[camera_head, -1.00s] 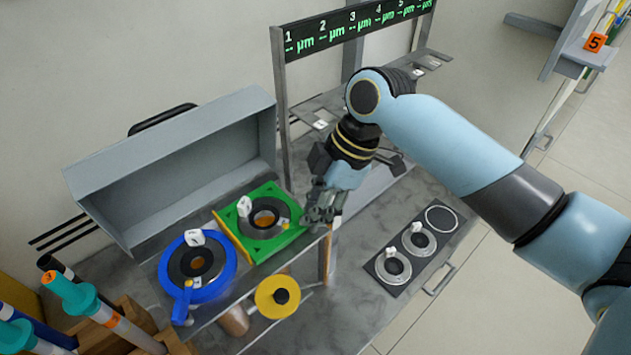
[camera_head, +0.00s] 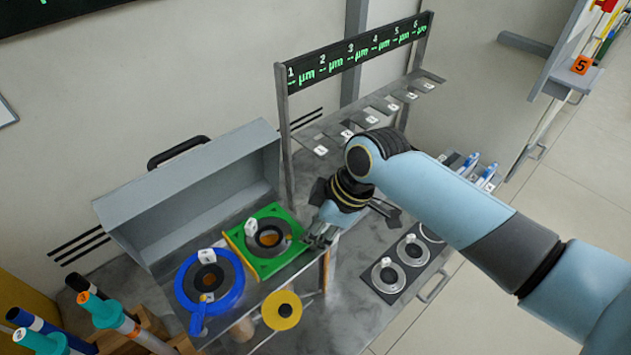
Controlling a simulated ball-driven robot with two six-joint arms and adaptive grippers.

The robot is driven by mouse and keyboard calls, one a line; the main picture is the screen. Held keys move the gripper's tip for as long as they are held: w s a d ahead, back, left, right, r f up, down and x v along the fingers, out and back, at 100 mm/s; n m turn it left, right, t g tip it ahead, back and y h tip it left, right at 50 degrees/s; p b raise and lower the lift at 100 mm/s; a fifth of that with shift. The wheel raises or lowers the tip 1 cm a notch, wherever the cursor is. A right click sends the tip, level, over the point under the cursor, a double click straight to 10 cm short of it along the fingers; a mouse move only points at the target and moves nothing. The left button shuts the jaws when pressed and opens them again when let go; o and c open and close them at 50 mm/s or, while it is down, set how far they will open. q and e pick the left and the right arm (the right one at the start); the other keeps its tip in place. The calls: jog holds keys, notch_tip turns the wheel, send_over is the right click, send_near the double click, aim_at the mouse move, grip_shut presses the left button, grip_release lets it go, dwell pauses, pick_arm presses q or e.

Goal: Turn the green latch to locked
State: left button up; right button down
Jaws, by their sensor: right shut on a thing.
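The green latch (camera_head: 264,266) is a square green plate with a black ring, a brown centre and a small white numbered tag. It sits in front of the open grey case, right of the blue round latch (camera_head: 183,292). My right gripper (camera_head: 315,241) is at the green latch's right edge, fingers pointing down and left. It is shut on a part there that the fingers mostly hide, seemingly the green latch's handle. The blue latch has a blue lever (camera_head: 198,316) pointing toward the front. My left gripper is not in view.
The open grey case (camera_head: 190,190) stands behind. A dark plate with ring sockets (camera_head: 388,278) lies at right. Colored rods (camera_head: 105,312) stand front left. A numbered gauge rack (camera_head: 355,55) stands behind the gripper.

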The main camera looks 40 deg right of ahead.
jog(key=c, duration=1.4)
grip_release()
jog(key=shift+r, duration=0.15)
jog(key=v, duration=1.1)
jog(key=shift+s+d+r, duration=0.15)
jog(key=shift+d+r, duration=0.05)
jog(key=shift+r, duration=0.1)
